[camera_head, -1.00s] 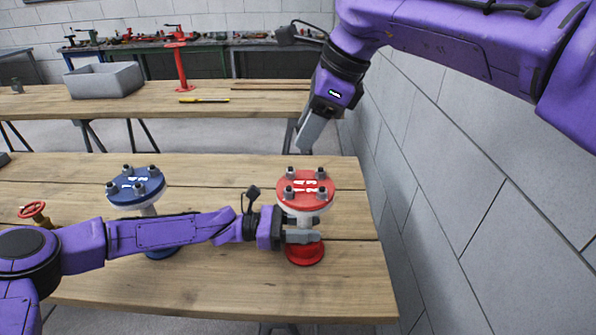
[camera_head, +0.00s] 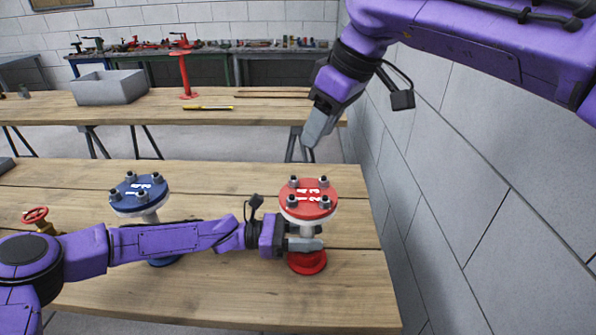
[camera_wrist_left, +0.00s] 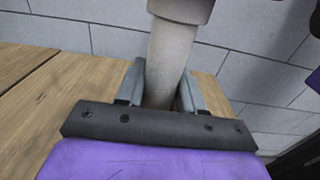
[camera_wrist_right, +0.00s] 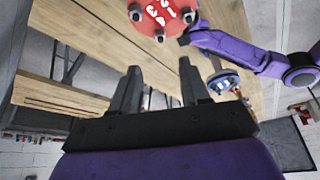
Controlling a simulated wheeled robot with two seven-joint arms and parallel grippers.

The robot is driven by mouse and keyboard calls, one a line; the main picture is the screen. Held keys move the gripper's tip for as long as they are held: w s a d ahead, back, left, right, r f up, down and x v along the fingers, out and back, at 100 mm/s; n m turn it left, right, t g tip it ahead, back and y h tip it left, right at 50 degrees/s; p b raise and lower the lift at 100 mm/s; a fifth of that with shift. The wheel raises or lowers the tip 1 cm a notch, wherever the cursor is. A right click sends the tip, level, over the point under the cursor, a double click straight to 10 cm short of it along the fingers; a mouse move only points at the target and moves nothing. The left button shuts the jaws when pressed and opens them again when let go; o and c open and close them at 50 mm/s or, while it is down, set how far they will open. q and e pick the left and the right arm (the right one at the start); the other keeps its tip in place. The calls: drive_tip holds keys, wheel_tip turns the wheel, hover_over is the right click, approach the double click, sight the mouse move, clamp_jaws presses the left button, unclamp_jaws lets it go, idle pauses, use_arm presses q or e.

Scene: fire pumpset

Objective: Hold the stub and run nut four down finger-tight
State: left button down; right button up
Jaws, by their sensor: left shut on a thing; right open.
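The red-flanged stub (camera_head: 309,196) stands upright near the right end of the front table, with several nuts on studs around its numbered top plate. Its red base (camera_head: 307,263) rests on the wood. My left gripper (camera_head: 305,245) is shut on the stub's pale pipe (camera_wrist_left: 168,65), below the flange. My right gripper (camera_head: 314,132) is open and empty, above and behind the flange. In the right wrist view the red flange (camera_wrist_right: 160,18) is at the top, beyond the open fingers (camera_wrist_right: 160,90). I cannot tell which nut is nut four from its markings.
A blue-flanged stub (camera_head: 138,192) stands to the left behind my left arm. A red-wheeled valve (camera_head: 36,216) is at far left. A grey block wall (camera_head: 450,200) runs close along the right. The back table holds a grey bin (camera_head: 108,86) and a yellow tool (camera_head: 208,108).

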sight(295, 179)
drive_tip(key=x, duration=1.2)
drive_tip(key=shift+s+d, duration=0.1)
clamp_jaws()
